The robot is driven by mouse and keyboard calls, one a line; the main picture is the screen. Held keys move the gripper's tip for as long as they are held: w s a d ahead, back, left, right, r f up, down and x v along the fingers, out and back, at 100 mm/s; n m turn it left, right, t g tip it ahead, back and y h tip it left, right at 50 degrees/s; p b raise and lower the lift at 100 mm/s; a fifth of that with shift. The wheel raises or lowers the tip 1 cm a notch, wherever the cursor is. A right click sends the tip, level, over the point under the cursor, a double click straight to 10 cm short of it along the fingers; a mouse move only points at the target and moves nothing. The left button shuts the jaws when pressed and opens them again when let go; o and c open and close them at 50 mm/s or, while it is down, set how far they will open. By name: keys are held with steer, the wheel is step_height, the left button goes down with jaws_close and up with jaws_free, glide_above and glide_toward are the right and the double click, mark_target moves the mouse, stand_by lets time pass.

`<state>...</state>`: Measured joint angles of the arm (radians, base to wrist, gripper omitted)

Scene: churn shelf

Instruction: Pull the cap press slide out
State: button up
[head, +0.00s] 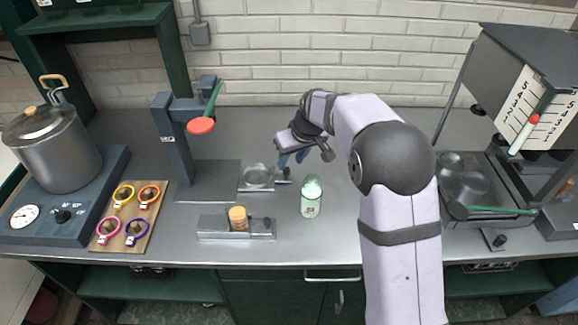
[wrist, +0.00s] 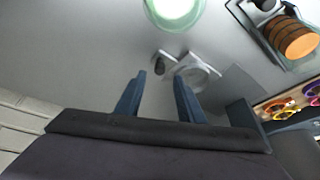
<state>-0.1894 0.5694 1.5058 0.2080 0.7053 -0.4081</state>
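The cap press slide (head: 257,178) is a flat metal plate with a round recess and a small dark knob on its right side. It lies on the counter to the right of the cap press (head: 176,140), which has a green lever with a red end. In the wrist view the slide (wrist: 198,73) and its knob (wrist: 164,57) show beyond the fingertips. My gripper (head: 292,158) is above the counter close to the knob. Its two blue fingers (wrist: 158,92) are apart with nothing between them, so it is open and not gripping the knob.
A green glass bottle (head: 311,197) stands just right of the slide. In front is a metal holder (head: 212,228) with orange caps (head: 238,218). A board with coloured rings (head: 146,220) and a pot (head: 50,150) are left. A grey hopper machine (head: 530,60) stands right.

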steer(key=shift+v, duration=1.1)
steer(key=s+d+r+t+b, duration=0.1)
steer(key=s+r, duration=0.1)
steer(key=s+d+r+t+h, duration=0.1)
steer(key=s+d+r, duration=0.1)
steer(key=r, duration=0.1)
steer(key=s+d+r+m+t+h+b, duration=0.1)
steer(key=s+r, duration=0.2)
steer(key=shift+d+r+b, duration=0.2)
steer(key=shift+r+b, duration=0.05)
steer(key=shift+b, duration=0.05)
steer(key=s+d+f+m+g, duration=0.1)
steer(key=s+d+f+g, duration=0.1)
steer(key=s+f, duration=0.3)
steer(key=s+d+f+m+g+p, duration=0.1)
steer(key=s+d+f, duration=0.3)
steer(key=s, duration=0.7)
steer(key=s+d+f+m+g+p, duration=0.1)
steer(key=s+d+f+m+g, duration=0.1)
steer(key=s+f, duration=0.4)
steer(key=s+d+g, duration=0.1)
steer(key=s+g, duration=0.1)
steer(key=s, duration=0.1)
steer(key=shift+o, duration=0.6)
